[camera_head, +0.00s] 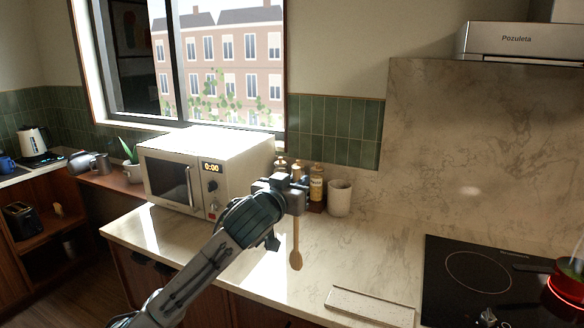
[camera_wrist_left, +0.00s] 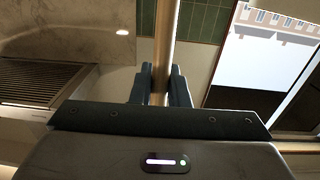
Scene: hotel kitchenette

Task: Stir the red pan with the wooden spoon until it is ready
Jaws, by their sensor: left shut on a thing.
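My left gripper (camera_head: 290,193) is shut on the wooden spoon (camera_head: 296,258), above the counter in front of the bottles. The spoon hangs down with its bowl lowest, apart from any pan. In the left wrist view the spoon's handle (camera_wrist_left: 167,35) runs between the two fingers (camera_wrist_left: 161,84). My right gripper is not in view.
A white microwave (camera_head: 205,168) stands left of the gripper. Several bottles (camera_head: 316,185) and a white cup (camera_head: 340,198) stand by the wall. A pale rectangular board or rest (camera_head: 370,306) lies left of the black hob (camera_head: 450,300). The counter between cup and hob is clear.

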